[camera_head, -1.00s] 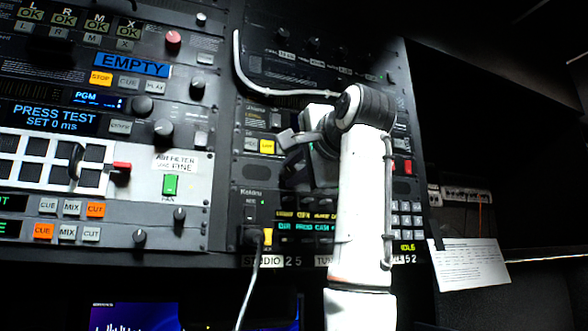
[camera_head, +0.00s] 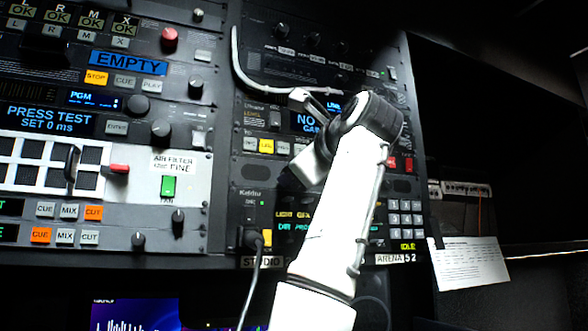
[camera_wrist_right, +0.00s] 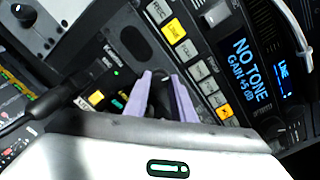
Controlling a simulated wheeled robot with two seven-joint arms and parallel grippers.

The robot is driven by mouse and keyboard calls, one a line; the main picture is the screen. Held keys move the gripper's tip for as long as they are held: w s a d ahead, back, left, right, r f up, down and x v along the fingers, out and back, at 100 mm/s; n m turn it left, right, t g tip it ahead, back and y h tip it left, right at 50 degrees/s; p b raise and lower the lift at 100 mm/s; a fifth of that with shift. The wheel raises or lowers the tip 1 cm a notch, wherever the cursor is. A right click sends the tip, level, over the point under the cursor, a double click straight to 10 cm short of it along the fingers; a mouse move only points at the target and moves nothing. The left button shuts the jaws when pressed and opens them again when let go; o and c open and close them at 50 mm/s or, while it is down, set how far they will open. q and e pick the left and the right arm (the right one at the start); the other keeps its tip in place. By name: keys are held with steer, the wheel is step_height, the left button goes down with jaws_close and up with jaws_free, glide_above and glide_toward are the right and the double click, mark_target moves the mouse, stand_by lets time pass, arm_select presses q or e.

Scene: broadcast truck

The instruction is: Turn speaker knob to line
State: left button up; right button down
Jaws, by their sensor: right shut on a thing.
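In the right wrist view, my right gripper (camera_wrist_right: 160,84) has its two lilac fingers closed on a dark knob (camera_wrist_right: 160,98) on the black panel. The fingers and wrist hide most of the knob, so its pointer cannot be read. Beside it a display (camera_wrist_right: 243,68) reads "NO TONE GAIN +5 dB", with a small blue "LINE" readout (camera_wrist_right: 284,78). In the head view, my white right arm (camera_head: 335,215) reaches up across the panel and hides the knob and fingertips. The display (camera_head: 306,123) shows partly behind the wrist. My left gripper is out of view.
A row of buttons, one lit yellow (camera_head: 266,146), lies left of my wrist. A dark cable (camera_head: 258,240) is plugged in at lower left and a white cable (camera_head: 238,65) loops above. A keypad (camera_head: 405,218) sits to the right.

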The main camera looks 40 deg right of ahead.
steer(key=m, duration=0.6)
steer(key=shift+w+f, duration=0.1)
steer(key=shift+f, duration=0.2)
steer(key=shift+m, duration=0.3)
steer(key=c, duration=1.5)
jaws_free()
steer(key=shift+r, duration=0.15)
steer(key=shift+r, duration=0.1)
step_height(320, 180, up, 10)
steer(key=shift+f, duration=0.1)
